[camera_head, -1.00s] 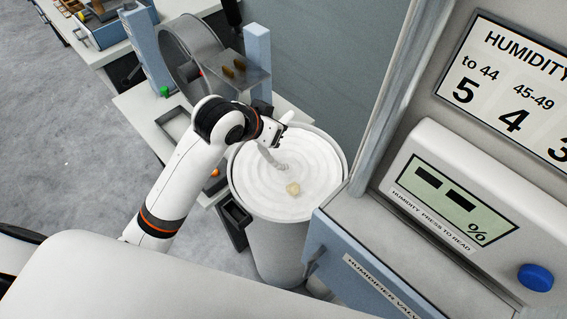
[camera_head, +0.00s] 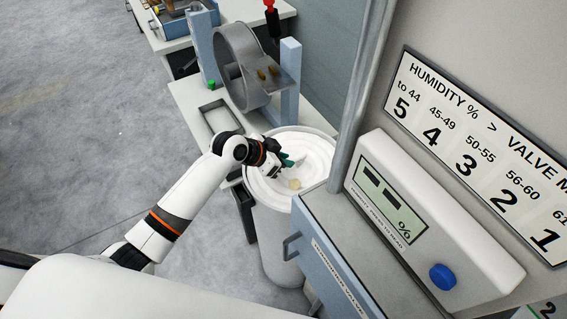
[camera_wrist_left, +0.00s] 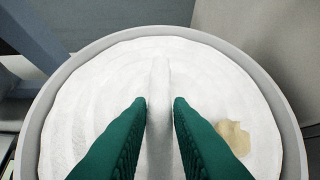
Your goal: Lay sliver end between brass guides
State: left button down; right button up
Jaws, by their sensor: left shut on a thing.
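The white sliver (camera_wrist_left: 160,72) stands up as a narrow strip from the coiled white fill of a round can (camera_head: 275,235). My left gripper (camera_head: 288,161) is low over the can, left of its middle. In the left wrist view its green fingers (camera_wrist_left: 160,112) are shut on the sliver, one on each side. Two small brass guides (camera_head: 267,72) stand on a grey plate beside the metal drum, behind the can and apart from my gripper. My right gripper is not in view.
A tan lump (camera_head: 295,184) lies on the fill, right of my fingers. The grey drum (camera_head: 235,62) stands on a pale bench (camera_head: 187,92). The humidity cabinet (camera_head: 330,215) with a blue button (camera_head: 443,277) is close on the right. Open floor lies left.

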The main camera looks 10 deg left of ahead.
pick_arm(q)
jog(key=shift+f, duration=1.35)
jog(key=c, duration=1.3)
grip_release()
jog(key=shift+f, duration=0.1)
